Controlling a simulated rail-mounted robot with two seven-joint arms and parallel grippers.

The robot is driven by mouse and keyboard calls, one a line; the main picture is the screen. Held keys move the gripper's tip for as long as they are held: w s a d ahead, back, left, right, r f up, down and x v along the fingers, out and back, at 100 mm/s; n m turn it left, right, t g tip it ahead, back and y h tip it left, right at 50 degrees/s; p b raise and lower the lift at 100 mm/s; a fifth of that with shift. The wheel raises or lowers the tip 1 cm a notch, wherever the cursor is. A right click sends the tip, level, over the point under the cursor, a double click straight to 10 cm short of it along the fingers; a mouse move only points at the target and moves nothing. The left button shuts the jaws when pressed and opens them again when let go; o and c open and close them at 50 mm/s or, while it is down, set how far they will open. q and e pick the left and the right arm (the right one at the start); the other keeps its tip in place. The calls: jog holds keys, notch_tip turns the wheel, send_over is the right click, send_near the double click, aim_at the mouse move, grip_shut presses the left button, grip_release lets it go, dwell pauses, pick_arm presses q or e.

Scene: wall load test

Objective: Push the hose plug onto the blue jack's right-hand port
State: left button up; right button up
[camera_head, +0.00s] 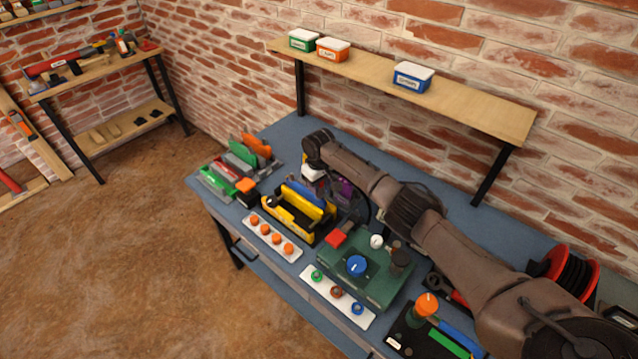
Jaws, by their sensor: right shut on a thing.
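My right arm comes in from the right and reaches across the bench, and its wrist bends down above the yellow tray. My right gripper (313,172) is small and partly hidden here. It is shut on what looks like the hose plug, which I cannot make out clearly. A dark curved line, perhaps the hose, shows just right of the gripper. A blue long piece (304,193) lies in or behind the yellow tray, close below the gripper. I cannot tell which thing is the blue jack, and its ports do not show. My left gripper is not in view.
A yellow tray (278,216) and a green box with a blue knob (356,266) stand on the blue bench (258,148). Strips with orange and coloured knobs lie along the front edge. A wooden shelf (455,100) overhangs the back. A red reel (572,268) stands at right.

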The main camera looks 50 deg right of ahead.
jog(key=shift+f, duration=0.55)
jog(key=o, duration=1.4)
jog(key=shift+r, duration=0.1)
